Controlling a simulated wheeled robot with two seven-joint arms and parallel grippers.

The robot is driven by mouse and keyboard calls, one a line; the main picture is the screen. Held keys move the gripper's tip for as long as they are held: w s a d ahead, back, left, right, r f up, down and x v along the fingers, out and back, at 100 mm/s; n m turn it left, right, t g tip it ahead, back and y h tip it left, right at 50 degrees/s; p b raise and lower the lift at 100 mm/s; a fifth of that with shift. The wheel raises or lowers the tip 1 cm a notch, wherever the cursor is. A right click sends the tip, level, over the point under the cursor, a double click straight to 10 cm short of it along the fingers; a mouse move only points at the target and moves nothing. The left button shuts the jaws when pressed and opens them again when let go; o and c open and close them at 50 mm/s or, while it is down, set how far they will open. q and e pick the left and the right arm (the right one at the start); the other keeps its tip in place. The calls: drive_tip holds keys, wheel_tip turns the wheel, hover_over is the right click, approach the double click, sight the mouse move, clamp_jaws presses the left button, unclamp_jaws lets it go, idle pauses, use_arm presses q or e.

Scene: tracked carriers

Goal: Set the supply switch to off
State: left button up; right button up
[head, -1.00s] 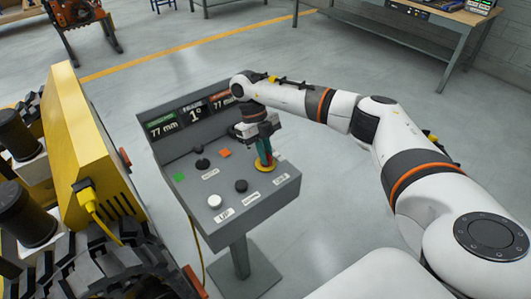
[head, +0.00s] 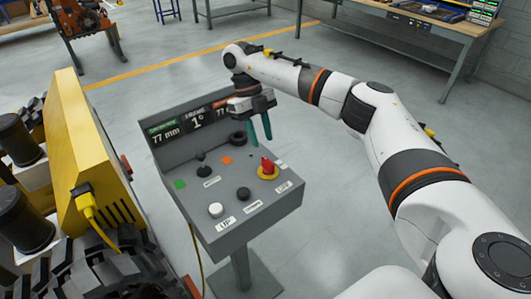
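My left gripper is out of view.
The panel also bears a white button (head: 216,210) by an "UP" label, a black knob (head: 243,194), a black lever (head: 201,158) and a display (head: 197,122) reading 77 mm and 1°. A yellow tracked carrier (head: 95,150) stands close on the left.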

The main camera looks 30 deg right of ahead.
drive_tip(key=shift+v, duration=2)
